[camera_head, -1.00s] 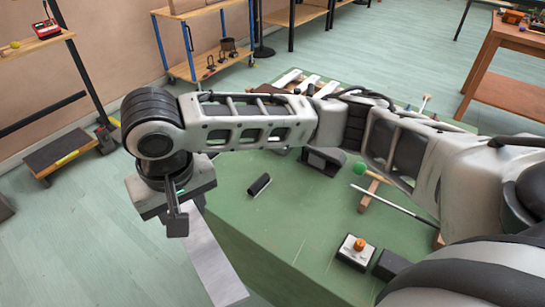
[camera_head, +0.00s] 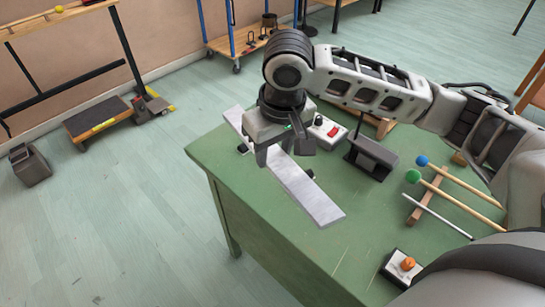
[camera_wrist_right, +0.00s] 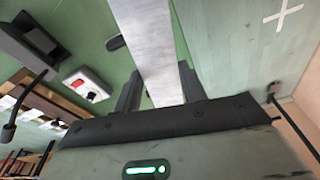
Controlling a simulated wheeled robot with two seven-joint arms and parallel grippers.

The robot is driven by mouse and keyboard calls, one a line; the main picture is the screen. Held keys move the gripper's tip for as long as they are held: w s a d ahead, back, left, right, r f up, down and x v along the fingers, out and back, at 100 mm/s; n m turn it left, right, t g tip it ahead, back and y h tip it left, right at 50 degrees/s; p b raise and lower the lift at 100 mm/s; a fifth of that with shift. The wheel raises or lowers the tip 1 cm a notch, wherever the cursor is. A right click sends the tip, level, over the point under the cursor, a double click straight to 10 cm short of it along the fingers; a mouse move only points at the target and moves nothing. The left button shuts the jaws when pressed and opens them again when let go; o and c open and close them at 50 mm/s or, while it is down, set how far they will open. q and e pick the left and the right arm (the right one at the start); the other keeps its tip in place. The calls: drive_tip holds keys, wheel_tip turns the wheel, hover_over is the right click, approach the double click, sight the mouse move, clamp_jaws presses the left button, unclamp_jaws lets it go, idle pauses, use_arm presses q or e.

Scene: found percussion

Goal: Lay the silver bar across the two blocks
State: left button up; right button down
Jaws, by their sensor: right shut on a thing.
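The silver bar (camera_head: 309,196) is a long flat metal strip, held over the left part of the green table. My right gripper (camera_head: 282,153) is shut on it near its middle. In the right wrist view the bar (camera_wrist_right: 150,45) runs between the two fingers (camera_wrist_right: 158,88). My left gripper is not in view.
On the green table (camera_head: 345,255) are a white box with a red button (camera_head: 328,130), a dark stand (camera_head: 371,158), mallets with blue (camera_head: 422,161) and green (camera_head: 413,176) heads, and a box with an orange knob (camera_head: 405,264). The table's front-left is clear.

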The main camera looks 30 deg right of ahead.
drive_tip(key=d+r+n, duration=0.2)
drive_tip(key=d, duration=1.1)
drive_tip(key=shift+w+a+f, duration=1.25)
drive_tip(key=shift+w+f, duration=0.5)
drive_tip(key=shift+f, duration=0.35)
drive_tip(key=shift+w+a+f, duration=1.2)
drive_tip(key=shift+w+f, duration=0.6)
drive_tip(key=shift+f, duration=0.35)
drive_tip(key=shift+w+a+f, duration=1.25)
drive_tip(key=shift+w+f, duration=0.5)
drive_tip(key=shift+f, duration=0.35)
drive_tip(key=shift+f, duration=0.6)
drive_tip(key=c, duration=0.8)
unclamp_jaws()
drive_tip(key=r, duration=0.4)
drive_tip(key=s+r, duration=0.1)
drive_tip(key=r, duration=0.3)
drive_tip(key=s+r, duration=0.1)
drive_tip(key=r, duration=0.4)
drive_tip(key=shift+d+p, duration=0.3)
